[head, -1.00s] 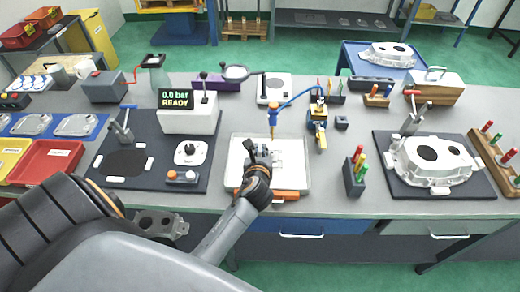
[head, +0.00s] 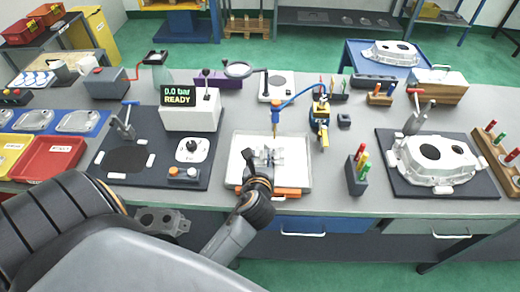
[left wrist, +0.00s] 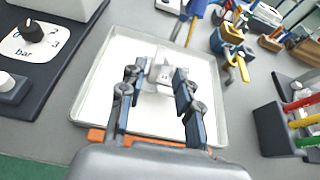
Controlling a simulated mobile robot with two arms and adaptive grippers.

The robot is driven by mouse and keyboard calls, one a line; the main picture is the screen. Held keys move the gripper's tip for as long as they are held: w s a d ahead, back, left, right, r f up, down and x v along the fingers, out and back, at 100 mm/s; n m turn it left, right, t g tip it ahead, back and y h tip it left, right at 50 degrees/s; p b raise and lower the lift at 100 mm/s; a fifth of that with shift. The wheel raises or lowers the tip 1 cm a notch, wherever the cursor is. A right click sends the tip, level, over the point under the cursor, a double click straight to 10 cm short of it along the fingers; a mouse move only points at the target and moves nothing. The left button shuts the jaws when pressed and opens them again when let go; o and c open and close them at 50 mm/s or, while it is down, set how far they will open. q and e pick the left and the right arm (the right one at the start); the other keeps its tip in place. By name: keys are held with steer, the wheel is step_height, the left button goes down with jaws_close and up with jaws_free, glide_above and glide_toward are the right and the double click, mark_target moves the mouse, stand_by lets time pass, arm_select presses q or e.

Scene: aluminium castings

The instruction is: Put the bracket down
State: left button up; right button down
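The bracket (head: 268,155) is a small silver-grey casting. It sits on the white floor of the shallow tray (head: 302,182), near the middle. In the left wrist view, the bracket (left wrist: 161,76) shows between and just beyond my fingertips. My left gripper (left wrist: 157,78) is open, its two dark fingers spread on either side of the bracket with pale tray floor visible in the gaps. In the head view, my left gripper (head: 262,168) reaches over the tray's near side and hides its front part. My right gripper is in neither view.
A block of coloured pens (head: 357,172) stands to the right, then a large casting (head: 437,160) on a dark mat.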

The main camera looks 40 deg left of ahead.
arm_select(q)
steer(key=v, duration=0.5)
steer(key=shift+s+d+r, duration=0.1)
steer(key=shift+s, duration=0.05)
